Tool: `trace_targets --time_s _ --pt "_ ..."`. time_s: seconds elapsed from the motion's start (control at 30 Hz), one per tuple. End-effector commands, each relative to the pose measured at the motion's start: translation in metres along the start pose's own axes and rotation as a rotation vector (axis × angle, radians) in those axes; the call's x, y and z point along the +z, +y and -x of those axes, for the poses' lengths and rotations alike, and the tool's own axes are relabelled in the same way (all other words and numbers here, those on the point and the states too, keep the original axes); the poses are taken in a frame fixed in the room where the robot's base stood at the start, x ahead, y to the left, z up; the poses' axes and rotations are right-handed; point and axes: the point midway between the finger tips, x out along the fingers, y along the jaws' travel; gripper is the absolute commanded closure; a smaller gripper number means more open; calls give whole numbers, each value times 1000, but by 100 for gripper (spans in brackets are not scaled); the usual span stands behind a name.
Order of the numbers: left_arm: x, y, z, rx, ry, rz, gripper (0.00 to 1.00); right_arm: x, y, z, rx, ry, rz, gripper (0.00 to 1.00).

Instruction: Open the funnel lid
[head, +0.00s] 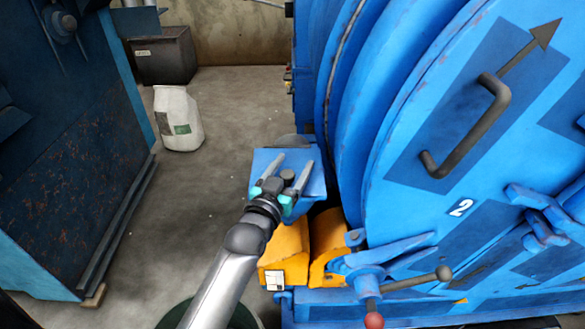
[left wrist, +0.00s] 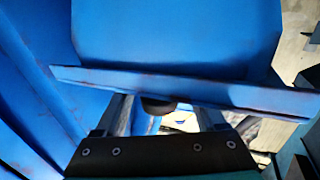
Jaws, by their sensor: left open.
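The blue funnel lid (head: 317,186) is a flat plate beside the big blue drum, near the middle of the head view. In the left wrist view the lid (left wrist: 185,86) shows as a long, slightly tilted slab edge across the picture. A small dark round knob (left wrist: 158,106) sits by this edge, between my fingers. My left gripper (head: 292,163) is over the lid with its fingers apart, one on each side of the dark knob. I cannot tell whether the fingers touch the lid. The lid looks closed, but its underside is hidden. My right gripper is not in view.
The blue drum (head: 400,125) with a dark handle (head: 468,125) fills the right. Orange housings (head: 287,250) lie below the lid. A red-knobbed lever (head: 373,320) is at the lower right. A white sack (head: 178,118) stands on open floor at left.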

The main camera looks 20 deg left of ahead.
Motion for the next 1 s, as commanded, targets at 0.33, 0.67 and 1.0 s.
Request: trace_targets --time_s 0.33,0.67,1.0 --pt "0 0 -1 0 0 1 33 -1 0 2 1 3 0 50" --pt "0 0 -1 0 0 0 70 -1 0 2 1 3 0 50" --pt "0 0 -1 0 0 0 100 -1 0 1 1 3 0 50"
